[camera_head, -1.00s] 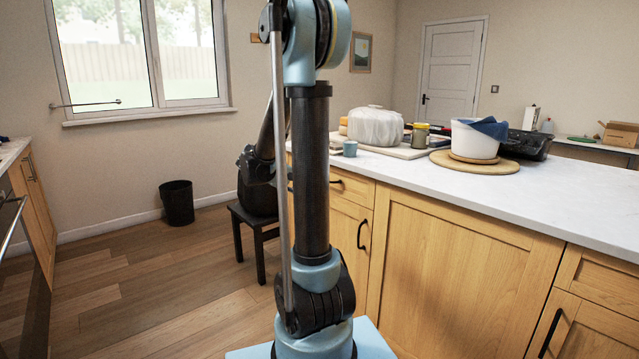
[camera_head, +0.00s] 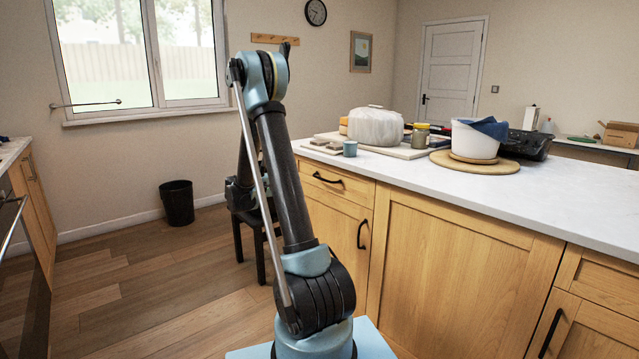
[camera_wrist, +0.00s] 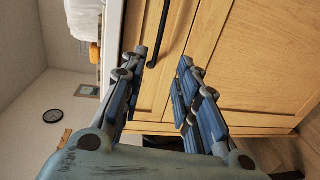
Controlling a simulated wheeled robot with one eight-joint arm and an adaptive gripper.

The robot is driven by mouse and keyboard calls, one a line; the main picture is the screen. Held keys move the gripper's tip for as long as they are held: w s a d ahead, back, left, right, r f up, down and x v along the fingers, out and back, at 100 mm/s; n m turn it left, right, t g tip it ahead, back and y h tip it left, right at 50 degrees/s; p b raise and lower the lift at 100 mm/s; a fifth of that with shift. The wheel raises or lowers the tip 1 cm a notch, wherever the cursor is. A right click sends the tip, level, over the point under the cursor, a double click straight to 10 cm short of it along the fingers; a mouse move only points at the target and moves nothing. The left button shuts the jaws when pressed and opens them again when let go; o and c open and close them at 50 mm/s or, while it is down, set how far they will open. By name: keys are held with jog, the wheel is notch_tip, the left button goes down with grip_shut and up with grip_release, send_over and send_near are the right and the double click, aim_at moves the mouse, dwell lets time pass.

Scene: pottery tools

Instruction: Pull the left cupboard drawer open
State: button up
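The left drawer (camera_head: 345,188) is a light wooden front under the white worktop and sits flush and closed. Its black bar handle (camera_head: 327,178) shows just right of my arm. In the wrist view, which is turned sideways, the handle (camera_wrist: 161,32) runs down from the top edge, and its lower end shows between my fingertips. My gripper (camera_wrist: 163,58) is open, with its two blue-grey fingers apart and nothing held. I cannot tell how near the fingertips are to the handle. In the head view my gripper is hidden behind my arm.
Cupboard doors (camera_head: 460,270) with black handles lie below and to the right. The worktop (camera_head: 580,195) holds a covered pot (camera_head: 375,127), a blue cup (camera_head: 350,149) and a white bucket (camera_head: 474,140). A dark stool (camera_head: 256,232) stands behind my arm, with a black bin (camera_head: 178,203) farther left.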

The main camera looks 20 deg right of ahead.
aim_at(320, 179)
jog(key=x, duration=1.6)
jog(key=shift+w+d, duration=0.1)
jog(key=shift+d, duration=0.25)
